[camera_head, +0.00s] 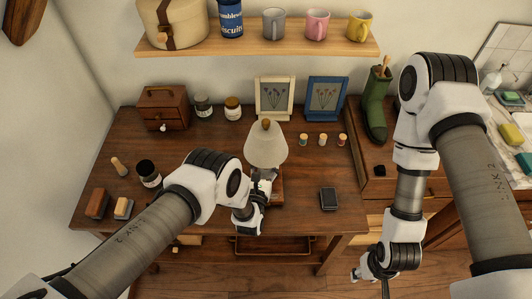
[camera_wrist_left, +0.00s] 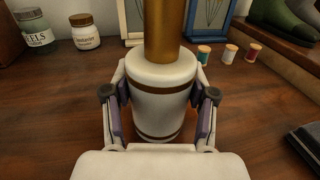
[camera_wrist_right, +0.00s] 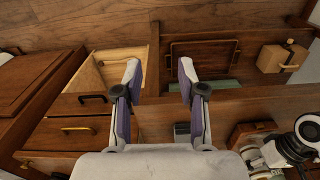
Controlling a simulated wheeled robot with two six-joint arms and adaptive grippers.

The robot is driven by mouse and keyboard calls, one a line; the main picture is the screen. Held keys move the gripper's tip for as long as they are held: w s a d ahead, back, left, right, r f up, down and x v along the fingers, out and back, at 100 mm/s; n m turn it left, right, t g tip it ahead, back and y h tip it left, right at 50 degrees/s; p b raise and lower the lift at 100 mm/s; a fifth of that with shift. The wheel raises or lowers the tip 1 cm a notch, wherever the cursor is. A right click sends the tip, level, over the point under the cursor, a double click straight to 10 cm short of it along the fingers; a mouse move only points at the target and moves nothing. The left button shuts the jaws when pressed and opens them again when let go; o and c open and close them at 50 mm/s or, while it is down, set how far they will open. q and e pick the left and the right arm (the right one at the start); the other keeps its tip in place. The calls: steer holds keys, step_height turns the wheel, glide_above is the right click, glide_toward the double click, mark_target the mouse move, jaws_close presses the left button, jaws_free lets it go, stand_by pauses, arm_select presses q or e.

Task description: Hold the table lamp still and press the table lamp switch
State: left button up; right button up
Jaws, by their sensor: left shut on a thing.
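The table lamp has a cream shade (camera_head: 266,146) and stands on the desk. In the left wrist view its white body with brown bands (camera_wrist_left: 158,85) sits upright below a brass-coloured stem. My left gripper (camera_head: 262,186) is shut on the lamp body, one finger on each side. A brown block (camera_head: 274,192) shows beside the gripper under the shade; I cannot tell if it is the lamp's base. I cannot make out the switch. My right gripper (camera_wrist_right: 159,75) is open and empty, low at the right of the desk in the head view (camera_head: 368,274), apart from the lamp.
A dark box (camera_head: 329,198) lies on the desk (camera_head: 215,135) right of the lamp. Thread spools (camera_head: 322,140), picture frames (camera_head: 327,98), jars (camera_head: 233,107) and a wooden chest (camera_head: 163,107) stand behind. A green boot (camera_head: 376,110) stands right. An open drawer (camera_wrist_right: 112,67) shows near my right gripper.

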jaws_close()
stand_by(1.1)
